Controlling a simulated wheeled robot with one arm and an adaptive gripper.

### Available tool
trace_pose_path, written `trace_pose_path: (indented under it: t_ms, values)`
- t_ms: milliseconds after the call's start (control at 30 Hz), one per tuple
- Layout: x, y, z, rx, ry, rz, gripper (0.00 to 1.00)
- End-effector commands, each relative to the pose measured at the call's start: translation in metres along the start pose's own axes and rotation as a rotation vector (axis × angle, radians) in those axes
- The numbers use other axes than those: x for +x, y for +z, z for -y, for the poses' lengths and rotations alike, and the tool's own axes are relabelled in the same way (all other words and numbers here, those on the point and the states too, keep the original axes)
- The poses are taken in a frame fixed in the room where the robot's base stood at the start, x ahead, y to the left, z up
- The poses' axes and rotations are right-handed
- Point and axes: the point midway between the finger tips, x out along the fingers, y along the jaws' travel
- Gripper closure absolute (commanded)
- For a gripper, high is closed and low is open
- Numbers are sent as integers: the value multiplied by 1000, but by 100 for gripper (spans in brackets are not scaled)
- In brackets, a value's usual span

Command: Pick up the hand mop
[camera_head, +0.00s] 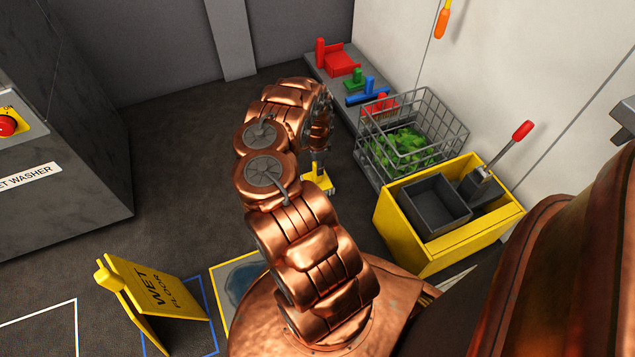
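A small tool with a yellow base (319,183) stands on the dark floor just below the end of my arm. It may be the hand mop, but its upper part is hidden.
A wire basket (372,154) with green contents and a yellow mop bucket (408,247) stand along the right wall. A grey shelf (326,68) holds red, green and blue tools. A yellow wet-floor sign (158,296) stands at lower left.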

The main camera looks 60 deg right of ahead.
Motion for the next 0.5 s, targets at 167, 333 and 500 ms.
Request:
trace_pose_path:
  t_ms: [167, 333, 500]
  values:
    - [0, 0, 0, 0, 0, 0, 81]
    - [0, 0, 0, 0, 0, 0, 99]
    - [0, 0, 0, 0, 0, 0, 100]
